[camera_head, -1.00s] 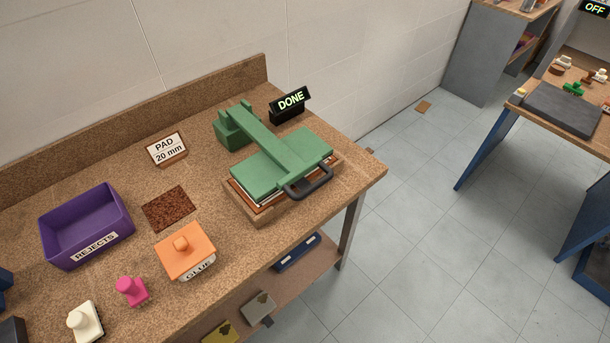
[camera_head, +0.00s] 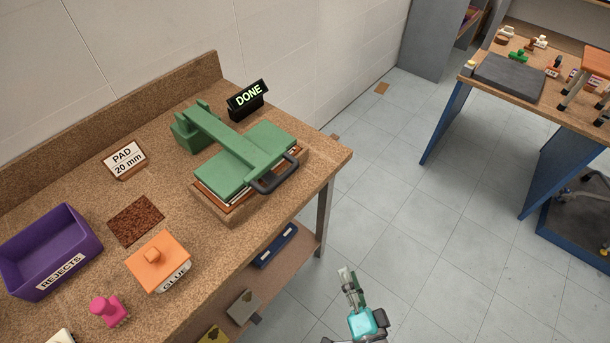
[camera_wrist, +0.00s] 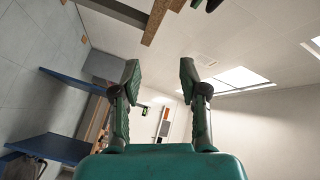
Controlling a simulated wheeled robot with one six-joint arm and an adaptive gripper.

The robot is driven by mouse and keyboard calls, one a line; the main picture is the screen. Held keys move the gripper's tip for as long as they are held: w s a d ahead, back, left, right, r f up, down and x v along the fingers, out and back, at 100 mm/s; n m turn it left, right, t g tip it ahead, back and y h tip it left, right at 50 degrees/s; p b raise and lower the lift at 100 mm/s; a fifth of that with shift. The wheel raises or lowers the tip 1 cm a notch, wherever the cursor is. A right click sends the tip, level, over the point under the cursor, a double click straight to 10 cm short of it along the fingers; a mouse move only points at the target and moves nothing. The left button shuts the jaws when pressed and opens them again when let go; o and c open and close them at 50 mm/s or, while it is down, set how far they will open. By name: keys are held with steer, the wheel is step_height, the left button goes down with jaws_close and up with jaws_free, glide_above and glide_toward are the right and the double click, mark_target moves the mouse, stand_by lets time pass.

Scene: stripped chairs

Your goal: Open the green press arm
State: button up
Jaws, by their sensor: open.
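The green press arm (camera_head: 221,136) lies lowered in the head view, with its green plate (camera_head: 240,172) flat over a wooden base (camera_head: 228,212). Its dark loop handle (camera_head: 276,175) sticks out toward the table's front edge. Thin layers show between plate and base. My gripper (camera_head: 346,274) is low in the head view, beyond the table's front edge over the floor, well apart from the handle. In the wrist view its two fingers (camera_wrist: 160,80) stand wide apart with nothing between them. The press cannot be made out in the wrist view.
A DONE sign (camera_head: 248,99) stands behind the press. A PAD 20 mm sign (camera_head: 124,159), a brown pad (camera_head: 135,220), an orange GLUE box (camera_head: 158,262), a pink stamp (camera_head: 108,311) and a purple REJECTS bin (camera_head: 50,252) share the table.

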mark_target(282, 175)
steer(key=w+a+r+m+y, duration=0.1)
steer(key=w+a+r, duration=0.2)
steer(key=w+a, duration=0.2)
steer(key=w+a+r+m+y, duration=0.1)
steer(key=w+a+r+y, duration=0.1)
steer(key=w+a, duration=0.4)
steer(key=w+a+r+m+y, duration=0.1)
steer(key=w+a+r, duration=0.3)
steer(key=w, duration=0.6)
steer(key=shift+a+r+t+y, duration=0.25)
steer(key=shift+a+t+y, duration=0.15)
steer(key=shift+a+y, duration=0.35)
jaws_close()
